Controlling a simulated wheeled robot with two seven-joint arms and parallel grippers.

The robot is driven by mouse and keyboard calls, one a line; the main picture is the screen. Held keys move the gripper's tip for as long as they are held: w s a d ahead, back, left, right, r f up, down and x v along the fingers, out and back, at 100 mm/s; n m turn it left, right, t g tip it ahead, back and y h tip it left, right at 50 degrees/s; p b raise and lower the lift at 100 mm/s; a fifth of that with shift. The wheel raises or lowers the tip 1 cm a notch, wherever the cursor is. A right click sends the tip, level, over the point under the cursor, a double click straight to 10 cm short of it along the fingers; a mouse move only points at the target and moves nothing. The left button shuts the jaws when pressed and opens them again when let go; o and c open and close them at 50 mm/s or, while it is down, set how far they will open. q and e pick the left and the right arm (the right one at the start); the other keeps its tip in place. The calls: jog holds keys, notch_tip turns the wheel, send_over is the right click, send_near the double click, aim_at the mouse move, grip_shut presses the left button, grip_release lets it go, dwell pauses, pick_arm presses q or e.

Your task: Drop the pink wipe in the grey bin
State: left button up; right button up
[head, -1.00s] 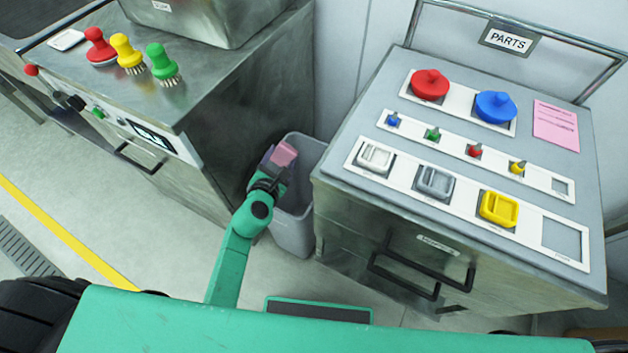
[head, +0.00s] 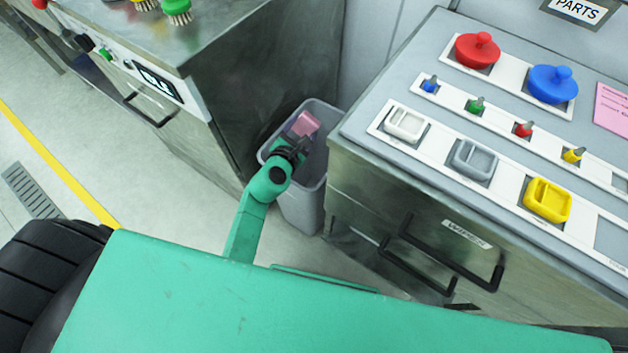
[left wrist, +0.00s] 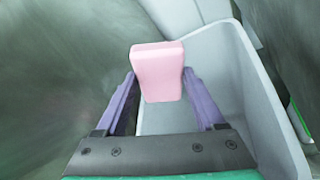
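The pink wipe (head: 306,123) is a small pink block in the head view, and it also shows in the left wrist view (left wrist: 158,72). My left gripper (head: 298,138) is shut on it; in the left wrist view its purple fingers (left wrist: 158,84) touch both sides of the wipe. The grey bin (head: 302,208) stands on the floor between two metal cabinets. The wipe and fingertips are over the bin's opening, near its rim height; the exact height is hard to tell. Part of the bin is hidden by my left arm. My right gripper is not in view.
A steel cabinet (head: 225,90) stands close at the bin's left. The parts cabinet (head: 370,190), with black handles and a tray of coloured parts on top, stands close at its right. The floor (head: 120,170) at left is clear apart from a drain grate.

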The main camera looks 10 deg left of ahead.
pick_arm(q)
jog(key=o, duration=0.4)
jog(key=shift+s, duration=0.1)
jog(key=shift+s+r, duration=0.15)
jog(key=shift+s, duration=0.15)
jog(key=p+v, duration=0.1)
jog(key=v, duration=1.2)
jog(key=shift+s+p, duration=0.35)
jog(key=shift+a+r, duration=0.1)
